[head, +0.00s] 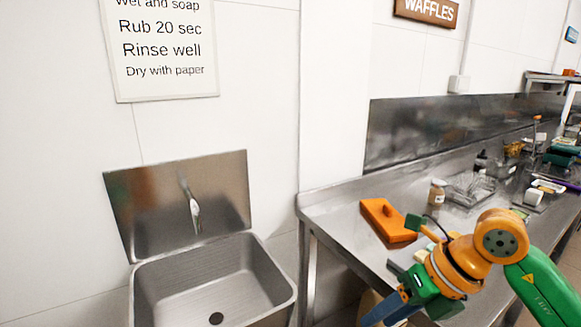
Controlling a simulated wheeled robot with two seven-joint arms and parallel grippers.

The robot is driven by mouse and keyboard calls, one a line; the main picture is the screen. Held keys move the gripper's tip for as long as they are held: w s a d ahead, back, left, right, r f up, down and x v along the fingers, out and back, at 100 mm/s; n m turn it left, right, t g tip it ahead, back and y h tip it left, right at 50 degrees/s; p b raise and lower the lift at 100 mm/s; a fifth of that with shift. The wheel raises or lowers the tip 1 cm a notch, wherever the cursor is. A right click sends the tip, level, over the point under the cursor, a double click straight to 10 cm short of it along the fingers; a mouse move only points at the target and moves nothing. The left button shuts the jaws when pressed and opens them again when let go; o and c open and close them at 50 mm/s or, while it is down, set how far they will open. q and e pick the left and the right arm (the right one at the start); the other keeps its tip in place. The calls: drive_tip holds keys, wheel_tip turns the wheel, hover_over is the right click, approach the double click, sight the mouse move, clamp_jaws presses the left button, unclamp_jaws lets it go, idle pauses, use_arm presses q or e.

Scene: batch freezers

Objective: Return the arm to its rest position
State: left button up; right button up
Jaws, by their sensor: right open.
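My right arm comes in from the lower right, over the front of the steel counter (340,213). Its gripper (388,309) points down and left at the counter's front edge. The gripper is open, with a blue finger showing and nothing seen between the fingers. The fingertips run close to the bottom edge of the picture. My left arm and gripper are not in view.
A jar (437,192) and a wire rack (470,188) stand farther back. A steel sink (215,285) is at left.

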drive_tip(key=w+a+f+m+g+y, duration=0.1)
drive_tip(key=a+f+m+y, duration=0.1)
drive_tip(key=a+y, duration=0.7)
drive_tip(key=w+f+m+t+y, duration=0.2)
drive_tip(key=w+f+m+t, duration=0.4)
drive_tip(key=m, duration=0.5)
drive_tip(key=s+d+f+m+t+h, duration=0.1)
drive_tip(key=d+f+m+t+h, duration=0.1)
drive_tip(key=d+f+m+h, duration=0.45)
drive_tip(key=s+d+f+m+t+h, duration=0.15)
drive_tip(key=f+m, duration=0.25)
drive_tip(key=f, duration=0.6)
drive_tip(key=s+d+f+m+t+h, duration=0.1)
drive_tip(key=d+f+m+t+h, duration=0.2)
drive_tip(key=f+m, duration=0.45)
drive_tip(key=s+d+f+m+g+h, duration=0.2)
drive_tip(key=s+f+g+h, duration=0.25)
drive_tip(key=s+f, duration=0.6)
drive_tip(key=s+f+m+g, duration=0.1)
drive_tip(key=s+f+g, duration=0.3)
drive_tip(key=s, duration=0.8)
drive_tip(key=s+f+m+g, duration=0.2)
drive_tip(key=s+f+g, duration=0.2)
drive_tip(key=s, duration=0.9)
drive_tip(key=shift+s+f+g+h, duration=0.3)
drive_tip(key=shift+f+h, duration=0.05)
drive_tip(key=shift+f, duration=0.6)
drive_tip(key=shift+w, duration=0.1)
